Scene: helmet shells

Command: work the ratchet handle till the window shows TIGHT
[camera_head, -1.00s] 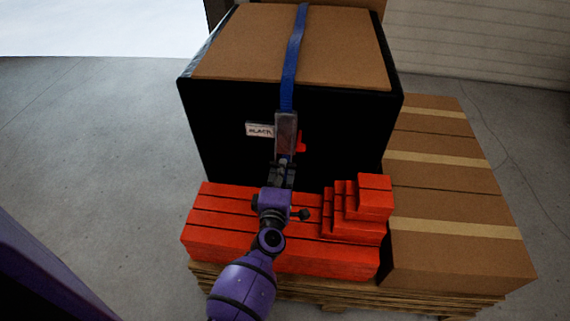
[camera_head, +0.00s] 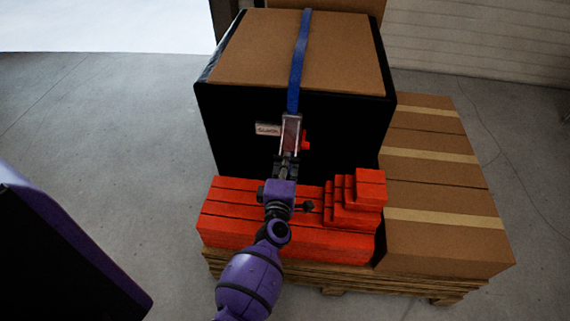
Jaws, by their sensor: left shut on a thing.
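A ratchet (camera_head: 291,132) sits on the black front of a large wrapped box, at the lower end of a blue strap (camera_head: 299,62). A small white window plate (camera_head: 268,129) is left of it; its word is too blurred now to read surely. A red part (camera_head: 306,145) shows at the ratchet's right side. My left gripper (camera_head: 287,163) is shut on the ratchet handle (camera_head: 288,153) at its lower end; the fingers hide part of the handle. My right gripper is not in view.
Brown cartons (camera_head: 440,190) stand at the right. All rest on a wooden pallet (camera_head: 340,282). Grey floor (camera_head: 110,130) is clear at the left.

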